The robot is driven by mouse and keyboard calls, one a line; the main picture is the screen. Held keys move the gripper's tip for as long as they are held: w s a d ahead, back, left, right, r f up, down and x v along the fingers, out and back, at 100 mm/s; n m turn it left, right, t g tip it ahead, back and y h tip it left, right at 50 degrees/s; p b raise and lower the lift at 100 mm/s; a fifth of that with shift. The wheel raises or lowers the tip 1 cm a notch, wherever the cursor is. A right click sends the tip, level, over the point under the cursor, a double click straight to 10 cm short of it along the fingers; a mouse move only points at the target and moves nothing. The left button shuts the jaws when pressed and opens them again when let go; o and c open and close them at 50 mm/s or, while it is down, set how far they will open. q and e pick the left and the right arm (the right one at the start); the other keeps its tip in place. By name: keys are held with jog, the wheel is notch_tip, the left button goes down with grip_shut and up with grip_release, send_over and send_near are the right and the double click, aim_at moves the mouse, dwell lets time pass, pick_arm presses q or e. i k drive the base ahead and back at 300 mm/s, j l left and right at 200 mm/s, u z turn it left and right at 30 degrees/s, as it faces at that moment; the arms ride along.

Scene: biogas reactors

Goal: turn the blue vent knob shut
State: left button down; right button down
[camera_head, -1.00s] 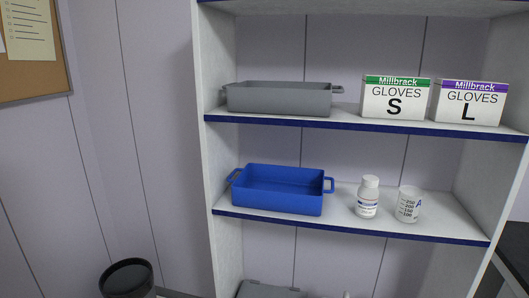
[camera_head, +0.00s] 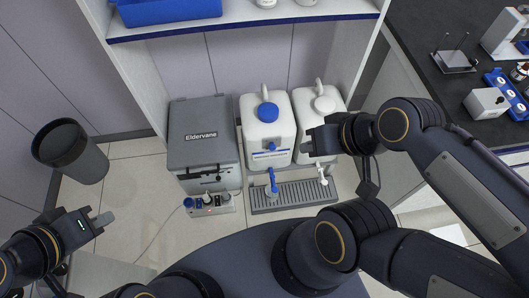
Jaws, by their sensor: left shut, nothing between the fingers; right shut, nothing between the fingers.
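Two white jugs stand on the floor level under the shelf. The left jug (camera_head: 267,132) has a large blue cap (camera_head: 268,112), a small blue knob (camera_head: 271,146) low on its front and a blue tap (camera_head: 273,179) below. I cannot tell for certain which blue part is the vent knob. The right jug (camera_head: 315,106) has a white cap and a white tap (camera_head: 323,175). My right gripper (camera_head: 309,147) is shut and empty, in front of the right jug and to the right of the small blue knob. My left gripper (camera_head: 103,221) is shut and empty at the far left, away from the jugs.
A grey lidded box (camera_head: 203,135) stands left of the jugs, with a small unit with knobs (camera_head: 210,204) before it. A grey drip tray (camera_head: 294,195) lies under the taps. A dark bin (camera_head: 70,150) stands left. A dark bench (camera_head: 455,85) is at right.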

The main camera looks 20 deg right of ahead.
aim_at(272, 147)
jog(key=k+j, duration=0.25)
jog(key=k, duration=0.15)
jog(key=k+j, duration=0.25)
jog(key=k, duration=0.2)
jog(key=k+j, duration=0.25)
jog(key=k, duration=0.15)
jog(key=k+j, duration=0.15)
jog(key=j, duration=0.2)
